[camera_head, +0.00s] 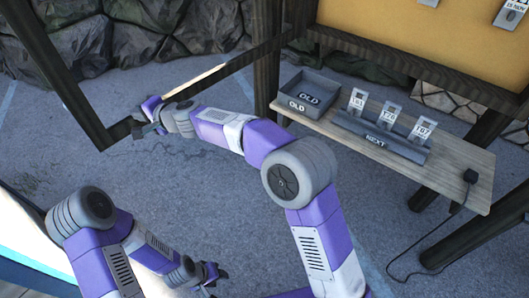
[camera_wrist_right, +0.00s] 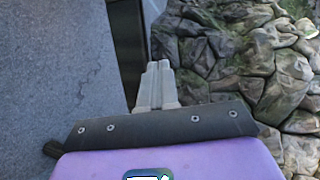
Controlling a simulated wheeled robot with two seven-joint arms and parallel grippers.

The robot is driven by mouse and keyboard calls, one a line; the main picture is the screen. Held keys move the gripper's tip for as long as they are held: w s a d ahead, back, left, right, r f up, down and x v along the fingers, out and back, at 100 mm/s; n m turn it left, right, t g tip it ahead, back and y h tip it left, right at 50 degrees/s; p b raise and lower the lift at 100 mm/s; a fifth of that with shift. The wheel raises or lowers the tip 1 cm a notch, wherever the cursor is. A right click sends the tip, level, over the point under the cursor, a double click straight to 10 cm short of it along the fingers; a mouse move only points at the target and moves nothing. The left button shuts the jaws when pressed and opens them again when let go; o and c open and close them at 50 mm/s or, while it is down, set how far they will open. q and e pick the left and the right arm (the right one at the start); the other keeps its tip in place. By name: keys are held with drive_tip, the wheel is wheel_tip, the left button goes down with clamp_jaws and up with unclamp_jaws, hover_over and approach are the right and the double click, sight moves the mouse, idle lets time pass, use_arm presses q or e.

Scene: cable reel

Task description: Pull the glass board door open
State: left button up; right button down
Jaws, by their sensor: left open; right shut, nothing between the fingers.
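The glass board door (camera_head: 62,75) is a dark wooden frame with a see-through pane. It stands swung out from the yellow board (camera_head: 420,35), its lower rail running from the post to a near-left corner. My right gripper (camera_head: 142,122) is at that lower corner, shut with nothing between its fingers. In the right wrist view the closed fingertips (camera_wrist_right: 158,72) are beside a dark upright bar (camera_wrist_right: 127,45); whether they touch it I cannot tell. My left gripper (camera_head: 217,272) is open and empty, low over the floor, away from the door.
A wooden shelf (camera_head: 455,160) under the board holds a grey OLD tray (camera_head: 290,105) and a NEXT rack (camera_head: 378,142) with several number tags. A black plug with a cable (camera_head: 470,176) is at its right end. Rock walls stand behind. Grey floor (camera_head: 190,180) is clear around the door.

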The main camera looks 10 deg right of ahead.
drive_tip(key=shift+w+a+t, duration=0.3)
drive_tip(key=shift+w+a, duration=0.2)
drive_tip(key=shift+s+f, duration=0.1)
idle(0.3)
